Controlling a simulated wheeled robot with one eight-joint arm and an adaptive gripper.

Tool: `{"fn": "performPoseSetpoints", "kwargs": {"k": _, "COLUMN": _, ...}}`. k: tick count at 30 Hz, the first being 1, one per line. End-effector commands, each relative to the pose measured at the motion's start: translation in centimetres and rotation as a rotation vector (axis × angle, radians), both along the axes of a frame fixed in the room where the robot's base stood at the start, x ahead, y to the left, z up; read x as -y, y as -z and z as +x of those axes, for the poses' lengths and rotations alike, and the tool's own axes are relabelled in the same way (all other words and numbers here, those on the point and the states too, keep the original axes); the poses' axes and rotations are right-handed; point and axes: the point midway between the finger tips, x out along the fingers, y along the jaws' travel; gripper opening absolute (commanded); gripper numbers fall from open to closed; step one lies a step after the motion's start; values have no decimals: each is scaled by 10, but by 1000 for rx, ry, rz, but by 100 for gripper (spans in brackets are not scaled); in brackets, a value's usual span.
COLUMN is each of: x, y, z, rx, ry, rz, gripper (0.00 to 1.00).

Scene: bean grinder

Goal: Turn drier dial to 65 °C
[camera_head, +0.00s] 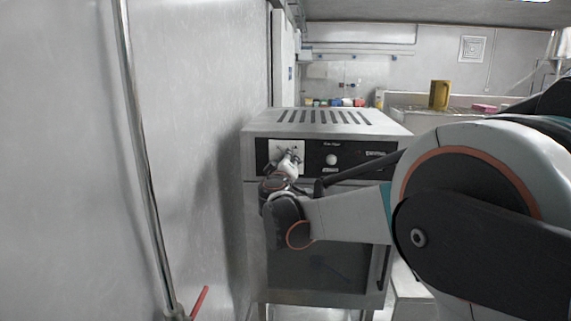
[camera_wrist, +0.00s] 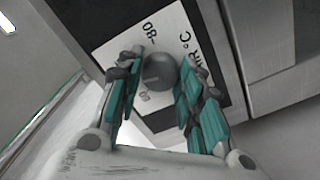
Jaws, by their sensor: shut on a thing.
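The drier (camera_head: 330,125) is a metal cabinet with a vented top and a black control panel. Its dial (camera_wrist: 158,72) is a round grey knob on a white scale plate (camera_wrist: 182,35). In the head view my gripper (camera_head: 288,160) covers the dial. The dial's pointer and exact setting cannot be read.
A second white knob (camera_head: 331,160) sits on the panel right of the plate. A grey wall (camera_head: 200,150) with a vertical metal pipe (camera_head: 137,130) stands close on the left.

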Motion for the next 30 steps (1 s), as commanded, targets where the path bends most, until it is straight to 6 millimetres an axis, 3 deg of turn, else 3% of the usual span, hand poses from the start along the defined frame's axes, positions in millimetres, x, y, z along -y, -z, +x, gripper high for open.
{"fn": "performPoseSetpoints", "kwargs": {"k": 15, "x": 0, "y": 2, "z": -1, "rx": 25, "ry": 1, "rz": 320, "gripper": 10}}
{"fn": "performPoseSetpoints", "kwargs": {"k": 30, "x": 0, "y": 2, "z": -1, "rx": 30, "ry": 1, "rz": 372, "gripper": 10}}
